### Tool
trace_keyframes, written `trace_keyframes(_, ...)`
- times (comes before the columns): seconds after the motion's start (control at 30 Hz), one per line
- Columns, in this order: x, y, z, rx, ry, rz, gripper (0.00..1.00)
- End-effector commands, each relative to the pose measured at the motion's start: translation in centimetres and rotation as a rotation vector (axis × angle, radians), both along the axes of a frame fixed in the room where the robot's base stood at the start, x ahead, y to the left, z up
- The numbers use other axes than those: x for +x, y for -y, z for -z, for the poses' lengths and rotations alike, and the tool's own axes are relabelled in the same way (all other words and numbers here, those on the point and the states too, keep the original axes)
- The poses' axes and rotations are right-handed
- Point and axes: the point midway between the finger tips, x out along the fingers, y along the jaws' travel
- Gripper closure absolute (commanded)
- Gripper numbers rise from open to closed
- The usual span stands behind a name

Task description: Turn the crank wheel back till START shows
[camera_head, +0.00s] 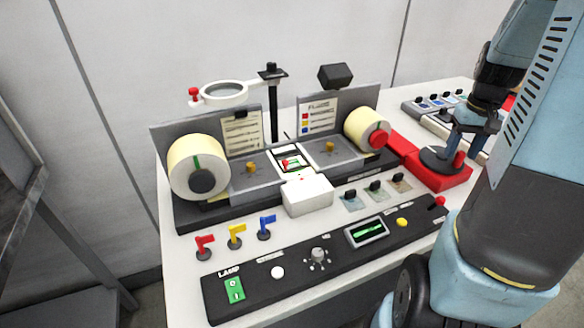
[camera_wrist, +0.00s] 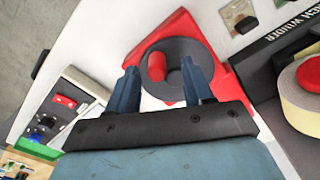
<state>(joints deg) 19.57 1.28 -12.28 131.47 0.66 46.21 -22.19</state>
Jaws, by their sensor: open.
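The crank wheel is a dark grey disc (camera_head: 432,160) on a red base (camera_head: 446,181) at the right of the bench, partly covered by my arm. Its red knob (camera_head: 459,160) stands up near the rim. My gripper (camera_head: 468,146) is open just above the wheel. In the wrist view the wheel (camera_wrist: 190,50) lies beyond my gripper (camera_wrist: 160,68), and the red knob (camera_wrist: 157,66) appears between the two fingertips, apart from both. I cannot tell how far down the fingers reach. A small window (camera_head: 290,161) mid-machine shows green and red; its lettering is unreadable.
Label rolls sit left (camera_head: 197,167) and right (camera_head: 367,129) on the rewinder. A white block (camera_head: 307,194) stands before the window. A magnifier (camera_head: 223,93) rises behind. A black control panel (camera_head: 290,279) runs along the front. Small switches (camera_head: 434,103) lie beyond the wheel.

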Motion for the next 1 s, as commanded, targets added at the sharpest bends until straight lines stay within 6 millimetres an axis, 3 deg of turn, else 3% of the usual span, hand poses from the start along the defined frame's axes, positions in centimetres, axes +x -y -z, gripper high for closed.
trace_keyframes(0.63,0.0,0.0,-5.2,-0.001,0.002,0.0,0.49)
trace_keyframes(1.0,-0.1,0.0,-5.8,0.0,0.0,0.0,0.49)
